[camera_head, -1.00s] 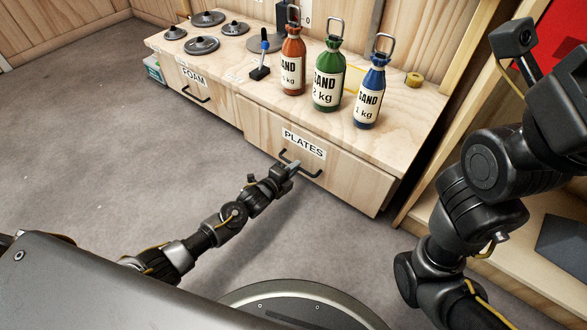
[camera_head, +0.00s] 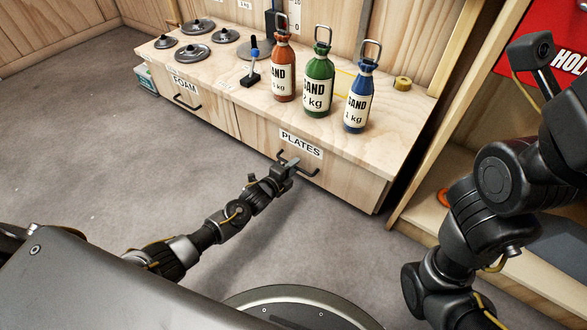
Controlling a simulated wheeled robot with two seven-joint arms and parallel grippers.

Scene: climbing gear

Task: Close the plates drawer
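The plates drawer (camera_head: 335,176) is the wooden front labelled PLATES in the bench, with a dark bar handle (camera_head: 311,174). Its front looks near flush with the bench; I cannot tell if a small gap is left. My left gripper (camera_head: 290,164) is at the handle, its fingertips overlapping the handle's left and middle part in the view. I cannot tell whether its fingers are shut or touch the bar. My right arm fills the right side; its gripper is not in view.
On the bench top (camera_head: 395,125) stand a red sand bottle (camera_head: 283,75), a green one (camera_head: 318,87) and a blue one (camera_head: 357,104). Round metal lids (camera_head: 193,52) lie further left. The foam drawer (camera_head: 205,110) is to the left. Floor in front is clear.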

